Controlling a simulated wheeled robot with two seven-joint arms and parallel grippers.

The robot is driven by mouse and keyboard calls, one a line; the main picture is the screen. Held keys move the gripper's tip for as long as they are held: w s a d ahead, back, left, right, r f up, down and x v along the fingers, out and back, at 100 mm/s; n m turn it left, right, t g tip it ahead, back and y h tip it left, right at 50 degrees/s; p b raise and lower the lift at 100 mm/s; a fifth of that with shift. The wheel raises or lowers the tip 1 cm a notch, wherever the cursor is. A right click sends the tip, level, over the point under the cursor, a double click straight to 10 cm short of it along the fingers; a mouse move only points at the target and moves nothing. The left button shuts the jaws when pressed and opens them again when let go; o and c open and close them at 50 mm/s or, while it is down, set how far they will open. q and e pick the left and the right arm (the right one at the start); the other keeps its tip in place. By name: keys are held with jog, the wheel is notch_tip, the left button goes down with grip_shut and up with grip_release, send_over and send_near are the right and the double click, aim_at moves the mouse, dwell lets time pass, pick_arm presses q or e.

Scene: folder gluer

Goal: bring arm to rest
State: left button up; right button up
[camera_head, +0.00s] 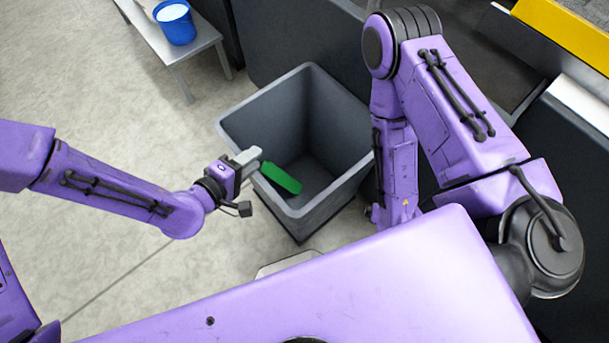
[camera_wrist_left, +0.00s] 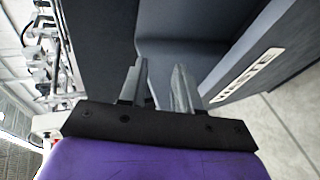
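My left gripper (camera_head: 250,158) is over the left rim of the grey bin (camera_head: 331,92). In the left wrist view the two fingers of my left gripper (camera_wrist_left: 157,88) stand apart with nothing between them, pointing into the bin (camera_wrist_left: 190,22). A green elongated object (camera_head: 281,178) shows just past the fingertips, against the inside of the bin; I cannot tell whether it rests on anything. It does not show in the left wrist view. My right arm (camera_head: 455,120) is folded at the right, its lower part hanging beside the bin. The right gripper is hidden.
A blue bucket (camera_head: 176,24) stands on a grey bench (camera_head: 195,42) at the upper left. Dark machine panels (camera_head: 290,35) stand behind the bin, with a yellow part (camera_head: 565,32) at the upper right. The floor (camera_head: 90,105) at the left is clear.

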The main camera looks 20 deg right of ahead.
pick_arm(q)
jog(key=v, duration=0.4)
dwell(0.4)
